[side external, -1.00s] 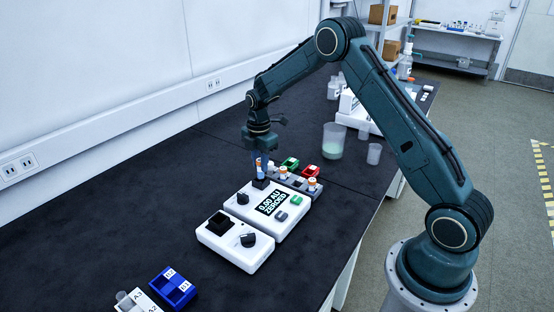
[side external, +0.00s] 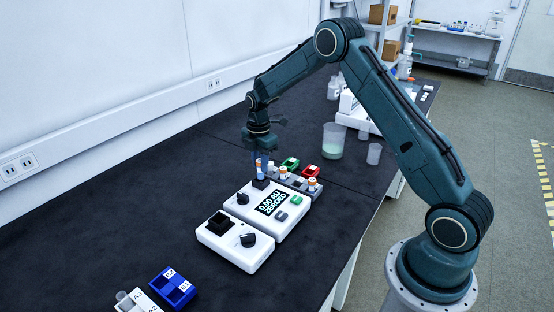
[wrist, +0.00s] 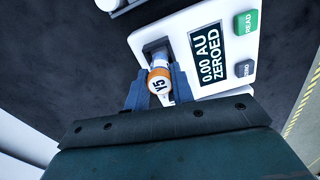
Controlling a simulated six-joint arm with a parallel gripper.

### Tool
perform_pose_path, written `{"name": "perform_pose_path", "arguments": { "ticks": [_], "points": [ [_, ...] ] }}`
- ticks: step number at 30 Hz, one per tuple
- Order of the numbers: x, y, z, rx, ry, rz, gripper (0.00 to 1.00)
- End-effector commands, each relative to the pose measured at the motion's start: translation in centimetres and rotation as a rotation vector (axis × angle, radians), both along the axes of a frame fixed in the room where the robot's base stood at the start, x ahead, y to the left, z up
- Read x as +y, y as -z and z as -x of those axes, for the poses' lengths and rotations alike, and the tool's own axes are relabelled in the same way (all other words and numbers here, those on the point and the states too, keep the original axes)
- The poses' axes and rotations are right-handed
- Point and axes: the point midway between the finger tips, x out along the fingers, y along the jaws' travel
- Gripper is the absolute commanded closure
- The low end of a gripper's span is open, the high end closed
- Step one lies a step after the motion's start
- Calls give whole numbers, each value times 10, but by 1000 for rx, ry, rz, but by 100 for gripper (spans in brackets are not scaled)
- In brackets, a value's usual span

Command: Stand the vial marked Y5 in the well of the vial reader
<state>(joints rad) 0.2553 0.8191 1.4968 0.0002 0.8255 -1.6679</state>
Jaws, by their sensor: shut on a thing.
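An orange-capped vial (wrist: 158,80), its cap marking looking like Y5, is between the fingers of my gripper (wrist: 155,86). The gripper is shut on it. In the side view my gripper (side external: 260,160) points down over the left end of the white vial reader (side external: 236,206). The vial (side external: 260,172) is upright at the black well (side external: 260,184) there. The well (wrist: 155,46) also shows just beyond the vial in the wrist view. I cannot tell how far the vial is inside it. The reader's display (wrist: 207,53) reads 0.00 AU ZEROED.
A beaker (side external: 333,141) is farther back.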

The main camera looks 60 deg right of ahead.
Motion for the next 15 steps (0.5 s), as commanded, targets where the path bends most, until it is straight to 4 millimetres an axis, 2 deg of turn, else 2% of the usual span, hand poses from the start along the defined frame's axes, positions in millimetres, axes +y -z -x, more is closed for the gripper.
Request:
{"name": "perform_pose_path", "arguments": {
  "ticks": [15],
  "points": [
    [0,7,0,0,0,0,98]
  ]
}}
